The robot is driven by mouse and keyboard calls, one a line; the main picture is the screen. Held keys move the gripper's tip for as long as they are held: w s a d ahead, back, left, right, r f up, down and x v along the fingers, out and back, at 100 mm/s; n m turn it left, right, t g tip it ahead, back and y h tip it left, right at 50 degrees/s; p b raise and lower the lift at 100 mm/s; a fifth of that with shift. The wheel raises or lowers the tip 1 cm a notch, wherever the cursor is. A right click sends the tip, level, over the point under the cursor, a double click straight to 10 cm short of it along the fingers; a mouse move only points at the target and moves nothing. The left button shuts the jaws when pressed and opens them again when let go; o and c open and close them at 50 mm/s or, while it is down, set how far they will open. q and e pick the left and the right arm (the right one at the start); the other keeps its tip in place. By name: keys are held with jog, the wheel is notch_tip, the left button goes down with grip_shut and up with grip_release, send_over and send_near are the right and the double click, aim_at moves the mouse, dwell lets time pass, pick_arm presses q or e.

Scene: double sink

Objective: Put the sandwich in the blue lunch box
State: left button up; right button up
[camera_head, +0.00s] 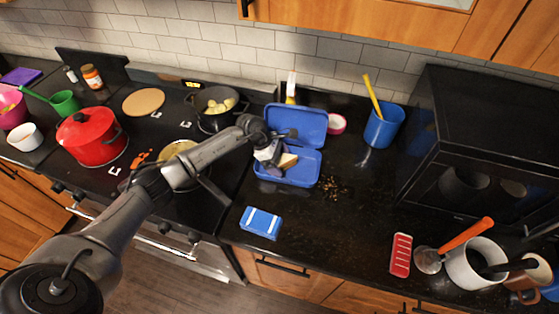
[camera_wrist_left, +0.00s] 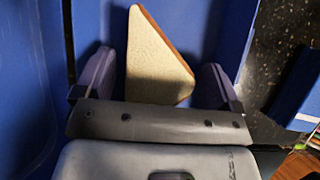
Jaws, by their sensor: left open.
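The blue lunch box (camera_head: 302,176) stands open on the dark counter, its lid (camera_head: 309,123) tilted up at the back. The sandwich (camera_head: 288,160), a pale triangular piece with a brown crust, is inside the box. My left gripper (camera_head: 276,163) reaches down into the box at the sandwich. In the left wrist view the sandwich (camera_wrist_left: 156,58) lies between the two spread fingers of the gripper (camera_wrist_left: 155,82), with a gap on each side. The blue box walls (camera_wrist_left: 236,40) show around them. Its lower part is hidden by the gripper. My right gripper is not in view.
A blue sponge-like block (camera_head: 261,222) lies in front of the box, and crumbs (camera_head: 334,188) lie to its right. A blue cup (camera_head: 383,127) stands at the back right. A pot with yellow food (camera_head: 215,104) is behind my arm.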

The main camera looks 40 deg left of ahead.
pick_arm(q)
jog(key=shift+r, duration=0.15)
jog(key=shift+a+r, duration=0.15)
jog(key=shift+r, duration=0.05)
jog(key=v, duration=1.1)
jog(key=shift+r, duration=0.2)
jog(key=shift+s+a, duration=0.1)
jog(key=shift+s, duration=0.05)
